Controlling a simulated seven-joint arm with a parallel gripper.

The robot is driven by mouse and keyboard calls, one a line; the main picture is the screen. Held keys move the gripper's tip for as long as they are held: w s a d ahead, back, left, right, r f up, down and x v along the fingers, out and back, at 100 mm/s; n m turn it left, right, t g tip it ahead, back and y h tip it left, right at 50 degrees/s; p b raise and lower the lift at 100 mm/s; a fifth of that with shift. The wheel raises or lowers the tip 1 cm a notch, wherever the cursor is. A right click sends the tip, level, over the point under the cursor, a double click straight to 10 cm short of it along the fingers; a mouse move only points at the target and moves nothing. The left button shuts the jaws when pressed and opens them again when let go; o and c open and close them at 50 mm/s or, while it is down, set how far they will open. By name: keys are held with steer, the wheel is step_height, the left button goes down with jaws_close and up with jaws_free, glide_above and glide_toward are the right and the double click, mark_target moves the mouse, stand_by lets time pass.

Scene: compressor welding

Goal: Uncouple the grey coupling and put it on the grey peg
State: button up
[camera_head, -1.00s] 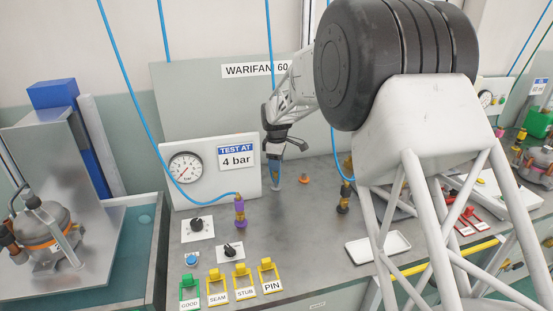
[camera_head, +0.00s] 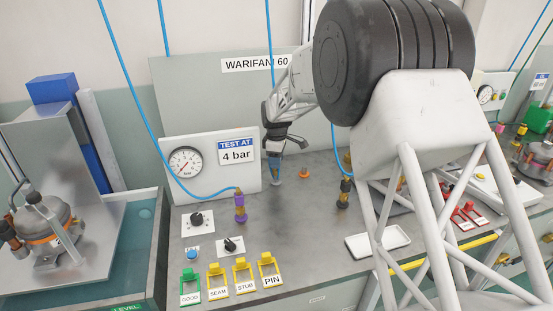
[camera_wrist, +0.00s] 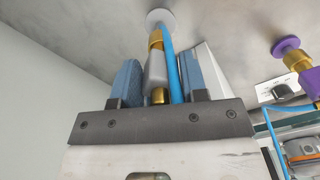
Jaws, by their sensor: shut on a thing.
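The grey coupling (camera_wrist: 155,70), a grey sleeve with brass ends, stands between the two blue fingers of my gripper (camera_wrist: 153,85) in the wrist view. The jaws are shut on it. The light grey round base of the grey peg (camera_wrist: 160,16) lies right beyond the coupling's brass tip. I cannot tell whether the coupling is seated on the peg or just above it. A blue hose (camera_wrist: 172,62) runs close beside the coupling.
A purple coupling (camera_head: 240,207) with a blue hose stands in front of the gauge panel (camera_head: 212,170). An orange-brown peg (camera_head: 304,174) is just right of my gripper. A dark and brass coupling (camera_head: 344,190) stands further right. A white tray (camera_head: 377,242) lies in front.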

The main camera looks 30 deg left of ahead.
steer(key=shift+f, duration=0.8)
steer(key=o, duration=1.2)
steer(key=shift+r, duration=0.1)
steer(key=shift+r, duration=3.8)
steer(key=shift+d, duration=0.1)
